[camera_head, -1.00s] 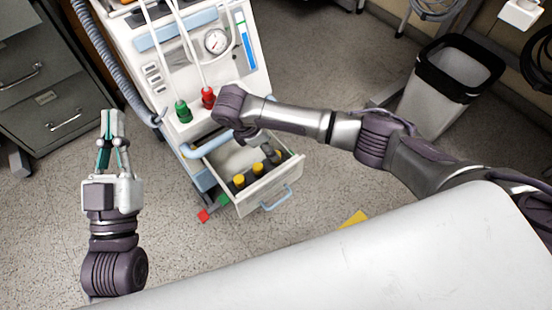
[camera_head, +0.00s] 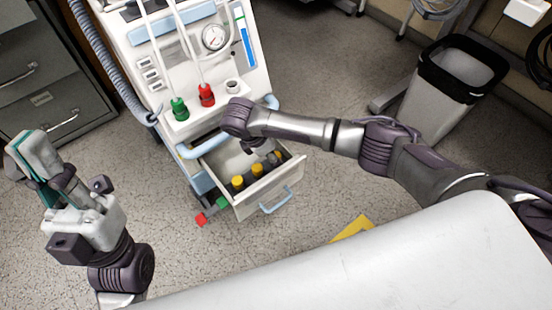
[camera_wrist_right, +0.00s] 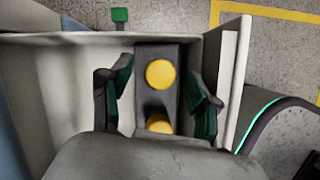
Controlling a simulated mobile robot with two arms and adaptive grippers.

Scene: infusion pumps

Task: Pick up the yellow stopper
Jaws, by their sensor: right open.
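Yellow stoppers stand in a dark holder in the open drawer (camera_head: 262,196). In the head view I see one nearest the front left (camera_head: 237,182), one beside it (camera_head: 257,169) and a partly covered one further right. In the right wrist view one round yellow stopper (camera_wrist_right: 160,74) shows in full and another (camera_wrist_right: 158,123) is partly hidden below it. My right gripper (camera_wrist_right: 159,95) is open and empty, its fingers on either side of the holder, apart from the stoppers. My left gripper (camera_head: 45,165) is raised at the left, away from the drawer; its finger gap is unclear.
The white pump cart (camera_head: 190,60) carries a green fitting (camera_head: 179,108) and a red fitting (camera_head: 206,95) above the drawer. The drawer's walls enclose the right gripper. A grey cabinet (camera_head: 50,85) stands left, a bin (camera_head: 445,90) right. A white surface (camera_head: 380,260) fills the foreground.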

